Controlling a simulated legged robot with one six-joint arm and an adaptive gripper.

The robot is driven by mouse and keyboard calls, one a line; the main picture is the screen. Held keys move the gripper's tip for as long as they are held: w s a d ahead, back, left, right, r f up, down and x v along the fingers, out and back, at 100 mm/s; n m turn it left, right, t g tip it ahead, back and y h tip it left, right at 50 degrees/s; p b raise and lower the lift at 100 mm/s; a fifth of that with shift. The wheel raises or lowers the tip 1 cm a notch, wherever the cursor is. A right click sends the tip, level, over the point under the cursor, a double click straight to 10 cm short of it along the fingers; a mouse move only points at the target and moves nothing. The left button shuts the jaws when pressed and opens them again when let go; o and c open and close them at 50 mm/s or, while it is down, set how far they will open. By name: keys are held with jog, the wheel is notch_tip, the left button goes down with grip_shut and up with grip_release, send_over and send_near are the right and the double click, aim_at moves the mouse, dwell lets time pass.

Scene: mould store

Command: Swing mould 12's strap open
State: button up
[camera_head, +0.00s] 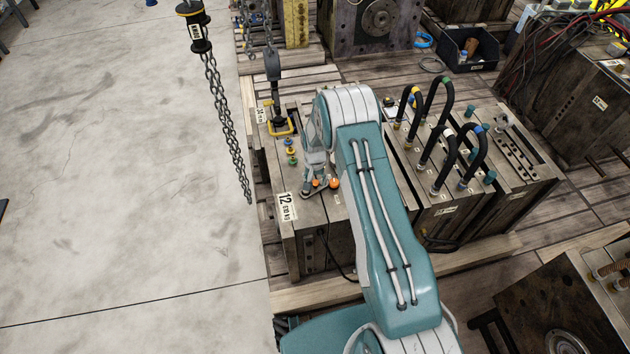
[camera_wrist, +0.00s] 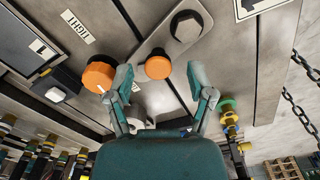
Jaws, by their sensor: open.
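Mould 12 (camera_head: 312,215) bears a "12" plate (camera_head: 287,207) on its near left corner. Its strap, a grey metal bar (camera_wrist: 166,43), lies across a seam in the wrist view, with a dark hex bolt (camera_wrist: 187,27) at its upper end. An orange knob (camera_wrist: 158,67) appears to sit on the strap. A larger orange knob (camera_wrist: 98,75) stands left of it, near a "TIGHT" label (camera_wrist: 77,27). My gripper (camera_wrist: 162,70) is open, with one finger on each side of the strap's knob; contact cannot be told. The strap's lower end is partly hidden by my gripper.
A chain (camera_head: 227,120) hangs left of the mould. A lifting hook block (camera_head: 275,90) stands over its far end. Coloured fittings (camera_head: 290,150) stand behind the gripper. Black hoses (camera_head: 440,150) arch over the moulds to the right. The floor at left is clear.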

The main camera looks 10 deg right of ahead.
jog(key=shift+f, duration=0.4)
jog(key=shift+d, duration=0.1)
grip_shut()
jog(key=shift+w+n, duration=0.1)
jog(key=shift+n, duration=0.2)
jog(key=n, duration=0.1)
jog(key=w+n, duration=0.1)
jog(key=n, duration=0.1)
jog(key=shift+a+n, duration=0.3)
jog(key=shift+a, duration=0.1)
jog(key=n, duration=0.1)
jog(key=a+n, duration=0.1)
jog(key=n, duration=0.1)
jog(key=shift+w+n, duration=0.3)
jog(key=shift+w, duration=0.05)
jog(key=n, duration=0.2)
jog(key=a+n, duration=0.1)
jog(key=n, duration=0.1)
jog(key=a+n, duration=0.1)
jog(key=n, duration=0.1)
jog(key=shift+w, duration=0.2)
